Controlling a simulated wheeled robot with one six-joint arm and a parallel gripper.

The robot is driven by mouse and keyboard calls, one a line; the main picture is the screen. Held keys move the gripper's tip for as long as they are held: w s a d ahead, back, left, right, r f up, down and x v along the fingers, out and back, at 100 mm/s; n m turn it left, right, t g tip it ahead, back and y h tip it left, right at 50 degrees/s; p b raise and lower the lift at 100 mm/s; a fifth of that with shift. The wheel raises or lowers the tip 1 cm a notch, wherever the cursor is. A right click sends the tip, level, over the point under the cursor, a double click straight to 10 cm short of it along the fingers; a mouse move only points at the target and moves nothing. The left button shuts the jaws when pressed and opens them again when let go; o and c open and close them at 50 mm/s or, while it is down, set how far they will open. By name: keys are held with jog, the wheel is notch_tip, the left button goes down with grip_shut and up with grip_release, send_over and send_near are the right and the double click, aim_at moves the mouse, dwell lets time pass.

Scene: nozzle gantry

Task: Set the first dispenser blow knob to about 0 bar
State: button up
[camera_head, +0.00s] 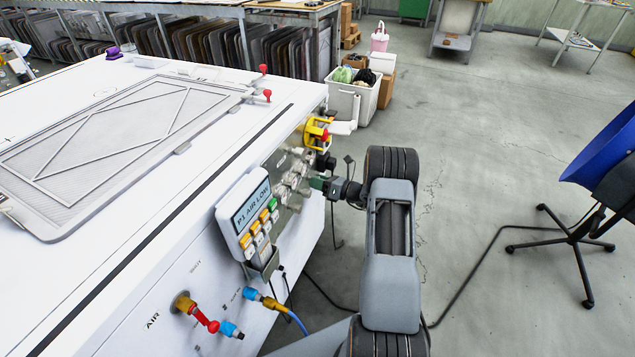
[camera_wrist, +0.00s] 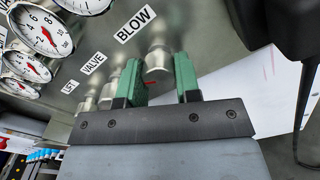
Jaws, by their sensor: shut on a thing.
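The blow knob (camera_wrist: 158,62) is a silvery metal knob under the BLOW label (camera_wrist: 134,23) in the wrist view. My gripper (camera_wrist: 168,82) has green finger pads on both sides of the knob and is shut on it. A small red mark shows on the knob's near end. In the head view my gripper (camera_head: 318,183) reaches the metal control panel on the machine's side and hides the knob.
Knobs labelled VALVE (camera_wrist: 111,86) and LIFT sit left of the blow knob, near other gauges (camera_wrist: 38,30). A display box (camera_head: 252,206) reads "P1 AIR LOW". A yellow-and-red switch (camera_head: 316,132) sits above my gripper. Open floor lies right of my arm, with a blue chair (camera_head: 602,150).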

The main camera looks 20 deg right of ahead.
jog(key=n+b, duration=0.1)
jog(key=n, duration=0.1)
jog(key=n+b, duration=0.1)
jog(key=shift+f+n, duration=0.2)
jog(key=shift+n, duration=0.2)
jog(key=n+b, duration=0.3)
jog(key=shift+w+d+n, duration=0.1)
jog(key=shift+n, duration=0.2)
jog(key=n+b, duration=0.2)
jog(key=n, duration=0.1)
jog(key=shift+n+b, duration=0.3)
jog(key=shift+b, duration=0.1)
jog(key=shift+r+n+b, duration=0.15)
jog(key=shift+n+b, duration=1.35)
jog(key=shift+n, duration=0.3)
jog(key=o, duration=0.9)
